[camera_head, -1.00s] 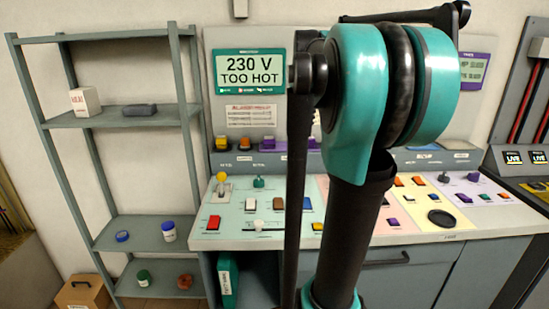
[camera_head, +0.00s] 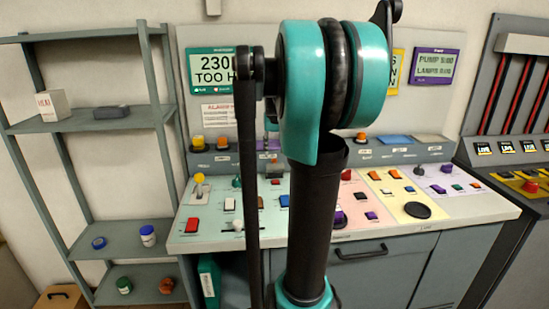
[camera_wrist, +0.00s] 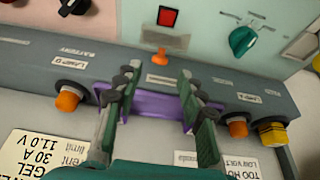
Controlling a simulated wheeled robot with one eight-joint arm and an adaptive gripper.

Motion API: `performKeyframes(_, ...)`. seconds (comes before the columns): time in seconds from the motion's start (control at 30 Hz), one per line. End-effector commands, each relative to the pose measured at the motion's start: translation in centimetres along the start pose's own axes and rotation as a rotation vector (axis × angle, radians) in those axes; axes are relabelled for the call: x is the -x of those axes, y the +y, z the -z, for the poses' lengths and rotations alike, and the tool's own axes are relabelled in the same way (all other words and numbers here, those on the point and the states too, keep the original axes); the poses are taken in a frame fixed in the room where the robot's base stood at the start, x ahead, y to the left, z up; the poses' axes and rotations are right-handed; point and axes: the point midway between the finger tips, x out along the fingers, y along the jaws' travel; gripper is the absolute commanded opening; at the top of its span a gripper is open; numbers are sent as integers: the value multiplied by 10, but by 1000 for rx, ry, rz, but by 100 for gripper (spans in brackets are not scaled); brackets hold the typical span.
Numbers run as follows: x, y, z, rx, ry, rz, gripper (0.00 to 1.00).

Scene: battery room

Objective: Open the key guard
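A purple piece (camera_wrist: 152,106) on the console's grey ledge lies between and below my fingers in the wrist view; I cannot tell for certain that it is the key guard. In the head view a purple piece (camera_head: 268,157) shows on the ledge, partly hidden by my arm. My gripper (camera_wrist: 158,80) is open, its two green-and-grey fingers apart on either side of the purple piece. Whether the fingers touch it I cannot tell. In the head view my gripper is mostly hidden behind my arm.
An orange lamp (camera_wrist: 67,100) sits left of my fingers, another orange lamp (camera_wrist: 237,126) and a yellow one (camera_wrist: 271,133) to the right. A small orange toggle (camera_wrist: 160,58) is just beyond. The console (camera_head: 480,206) carries several buttons and knobs. A shelf (camera_head: 60,124) stands left.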

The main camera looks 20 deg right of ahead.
Motion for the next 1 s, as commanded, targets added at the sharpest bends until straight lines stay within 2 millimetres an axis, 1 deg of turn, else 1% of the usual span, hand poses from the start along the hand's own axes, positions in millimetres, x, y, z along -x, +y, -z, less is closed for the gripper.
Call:
performKeyframes(0.03, -10, 0, 1, 0, 0, 0, 40)
performKeyframes(0.1, -21, 0, 0, 0, 0, 0, 40)
performKeyframes(0.2, -34, 0, 0, 0, 0, 0, 40)
performKeyframes(0.3, -43, 0, 0, 0, 0, 0, 40)
performKeyframes(0.43, -48, 0, 0, 0, 0, 0, 40)
performKeyframes(0.7, -49, 0, 0, 0, 0, 0, 40)
performKeyframes(1.0, -49, 0, 0, 0, 0, 0, 2)
